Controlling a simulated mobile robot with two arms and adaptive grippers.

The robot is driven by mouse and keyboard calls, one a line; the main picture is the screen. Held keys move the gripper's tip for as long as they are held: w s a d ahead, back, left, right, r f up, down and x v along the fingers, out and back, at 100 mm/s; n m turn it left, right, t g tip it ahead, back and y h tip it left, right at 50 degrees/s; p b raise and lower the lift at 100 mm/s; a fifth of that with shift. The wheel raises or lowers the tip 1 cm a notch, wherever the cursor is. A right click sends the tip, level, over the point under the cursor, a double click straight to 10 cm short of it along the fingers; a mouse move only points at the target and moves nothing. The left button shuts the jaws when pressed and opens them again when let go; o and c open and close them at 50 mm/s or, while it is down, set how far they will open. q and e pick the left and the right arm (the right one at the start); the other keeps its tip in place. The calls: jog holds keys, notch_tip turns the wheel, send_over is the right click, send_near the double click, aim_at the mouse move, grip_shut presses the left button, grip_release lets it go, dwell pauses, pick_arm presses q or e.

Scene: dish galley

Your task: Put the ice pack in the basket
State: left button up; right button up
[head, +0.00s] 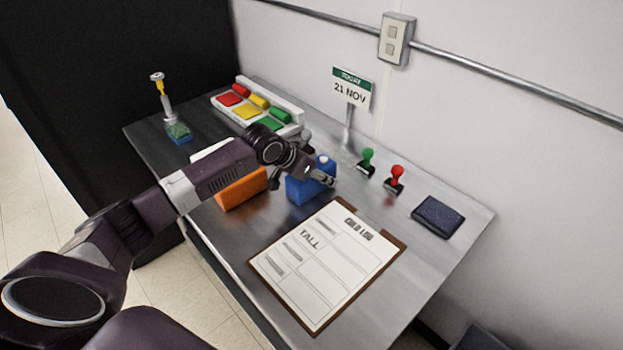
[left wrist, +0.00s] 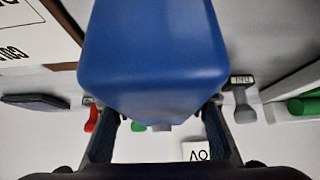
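A blue block-shaped ice pack (head: 300,190) with a small round cap is near the middle of the metal table, beside an orange block. My left gripper (head: 325,179) reaches it from the left. In the left wrist view the ice pack (left wrist: 153,55) fills the top centre, with a finger of the gripper (left wrist: 160,128) close against each side. The gripper looks shut on it; the ice pack partly hides the fingertips. I cannot tell whether the pack touches the table. No basket shows in either view. My right gripper is out of view.
The orange block (head: 242,189) is left of the ice pack. A clipboard (head: 325,262) lies in front. Green (head: 367,161) and red (head: 395,179) stamps, a date sign (head: 351,91) and a navy wallet-like item (head: 438,216) are behind and right. A colourful rack (head: 257,107) and a brush (head: 168,110) stand at back left.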

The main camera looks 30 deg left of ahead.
pick_arm(q)
jog(key=c, duration=0.8)
jog(key=shift+r, duration=0.1)
grip_shut()
jog(key=shift+w+r, duration=0.1)
